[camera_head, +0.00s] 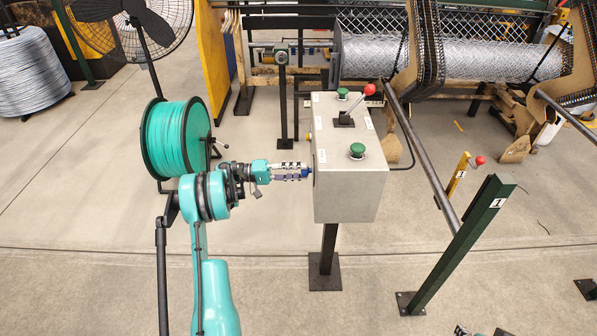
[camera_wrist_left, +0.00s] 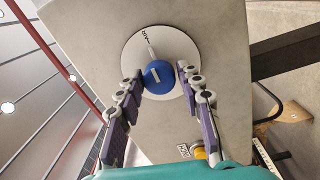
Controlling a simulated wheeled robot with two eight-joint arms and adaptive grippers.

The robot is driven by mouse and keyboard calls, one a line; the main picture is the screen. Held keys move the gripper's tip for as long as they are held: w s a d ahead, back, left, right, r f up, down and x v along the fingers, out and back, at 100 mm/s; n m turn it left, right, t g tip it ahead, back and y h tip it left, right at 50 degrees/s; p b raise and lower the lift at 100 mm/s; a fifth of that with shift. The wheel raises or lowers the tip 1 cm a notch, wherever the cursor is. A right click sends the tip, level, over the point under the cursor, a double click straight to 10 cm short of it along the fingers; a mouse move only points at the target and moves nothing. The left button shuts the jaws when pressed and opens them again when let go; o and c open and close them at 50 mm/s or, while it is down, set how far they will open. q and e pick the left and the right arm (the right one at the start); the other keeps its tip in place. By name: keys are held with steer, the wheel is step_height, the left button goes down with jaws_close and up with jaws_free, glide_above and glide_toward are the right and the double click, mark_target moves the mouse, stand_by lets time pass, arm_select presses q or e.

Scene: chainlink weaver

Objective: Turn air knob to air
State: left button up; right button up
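My left gripper (camera_head: 291,171) points right at that side. In the wrist view its two fingers (camera_wrist_left: 160,72) are open, one on each side of the knob, with narrow gaps. A small part, perhaps my right gripper, shows at the bottom edge of the head view.
The box top has green buttons (camera_head: 357,150) and a red-knobbed lever (camera_head: 369,89). A yellow button (camera_wrist_left: 199,152) is below the knob. A green wire spool (camera_head: 177,139) stands left of my arm. A green post (camera_head: 463,243) stands at right.

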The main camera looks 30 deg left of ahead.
arm_select(q)
steer(key=shift+o, duration=0.5)
steer(key=v, duration=1.2)
